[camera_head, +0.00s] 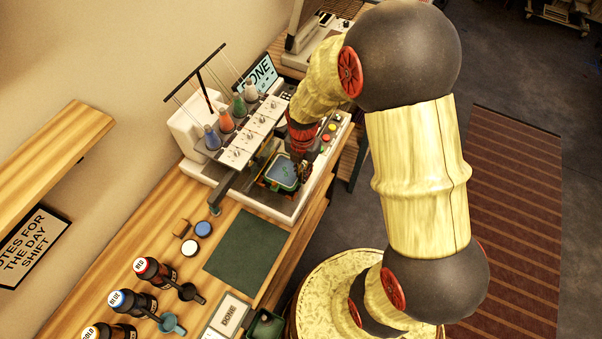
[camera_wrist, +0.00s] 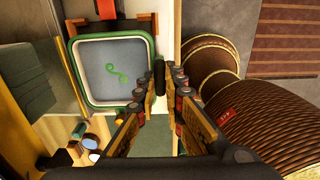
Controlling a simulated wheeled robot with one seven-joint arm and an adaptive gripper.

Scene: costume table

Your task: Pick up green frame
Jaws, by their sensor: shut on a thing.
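The green frame (camera_wrist: 72,73) is a rounded square green rim around grey-blue cloth with a small green squiggle stitched on it. In the head view the frame (camera_head: 283,173) sits at the front of the white embroidery machine, low over its bed. My gripper (camera_wrist: 159,78) is shut on the frame at a small dark tab on its right side. The rest of the frame lies left of my fingers. In the head view my gripper (camera_head: 299,157) is at the frame's upper right, and its fingertips are hard to make out.
The embroidery machine (camera_head: 182,130) carries several coloured thread cones. A dark green mat (camera_head: 248,246), small round discs (camera_head: 203,229) and several labelled bottles (camera_head: 151,272) stand on the wooden table.

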